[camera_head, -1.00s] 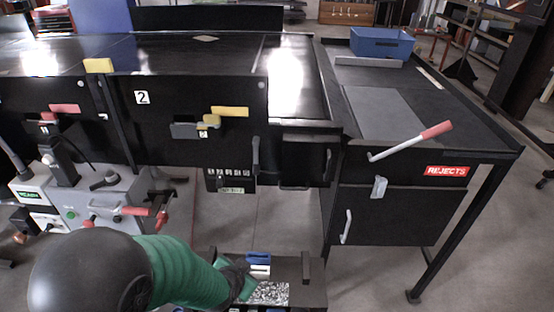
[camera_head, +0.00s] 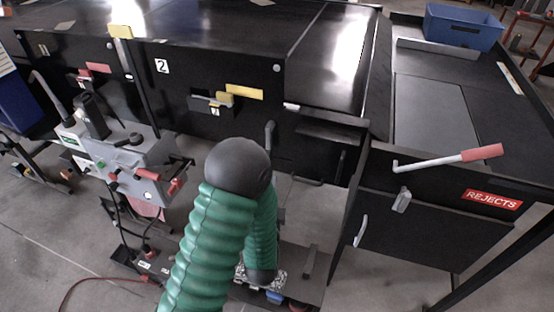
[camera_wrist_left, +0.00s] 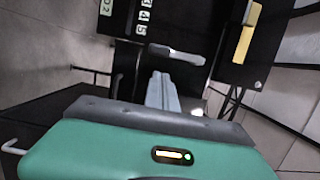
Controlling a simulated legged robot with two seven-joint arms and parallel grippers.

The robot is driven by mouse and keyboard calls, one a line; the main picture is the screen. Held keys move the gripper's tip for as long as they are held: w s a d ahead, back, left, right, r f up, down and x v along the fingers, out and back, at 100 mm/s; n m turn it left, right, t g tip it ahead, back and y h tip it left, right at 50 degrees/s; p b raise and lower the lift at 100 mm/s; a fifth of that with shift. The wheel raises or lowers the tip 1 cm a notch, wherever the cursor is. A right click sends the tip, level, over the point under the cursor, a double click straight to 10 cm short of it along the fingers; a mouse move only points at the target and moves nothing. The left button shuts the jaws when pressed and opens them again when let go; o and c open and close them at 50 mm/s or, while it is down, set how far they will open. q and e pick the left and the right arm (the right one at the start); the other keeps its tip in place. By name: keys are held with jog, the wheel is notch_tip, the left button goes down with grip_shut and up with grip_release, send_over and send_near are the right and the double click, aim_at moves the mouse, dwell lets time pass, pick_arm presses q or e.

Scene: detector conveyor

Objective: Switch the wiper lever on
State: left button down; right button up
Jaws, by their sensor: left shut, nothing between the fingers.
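No label reading "wiper" is legible. A pale lever with a red grip (camera_head: 450,158) sticks out to the right on the rejects cabinet front. A short dark-grey upright handle (camera_head: 270,136) is on the panel marked 2; a dark handle (camera_wrist_left: 176,54) of this kind shows in the left wrist view, just beyond my fingers. My left gripper (camera_wrist_left: 163,92) is shut and empty, its grey fingers pointing at that handle with no clear contact. In the head view my green-sleeved arm hides most of the gripper. My right gripper is not in view.
A blue bin (camera_head: 462,26) stands on the rejects table. A yellow bar (camera_head: 244,92) is on panel 2. A grey machine with red-tipped levers (camera_head: 130,165) stands at the left. In the left wrist view a digit counter (camera_wrist_left: 143,20) is near the top.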

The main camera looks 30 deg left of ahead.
aim_at(270, 142)
pick_arm(q)
jog(key=b+x, duration=0.9)
jog(key=x, duration=0.1)
jog(key=shift+w, duration=0.2)
jog(key=shift+d+f, duration=0.1)
jog(key=shift+d, duration=0.1)
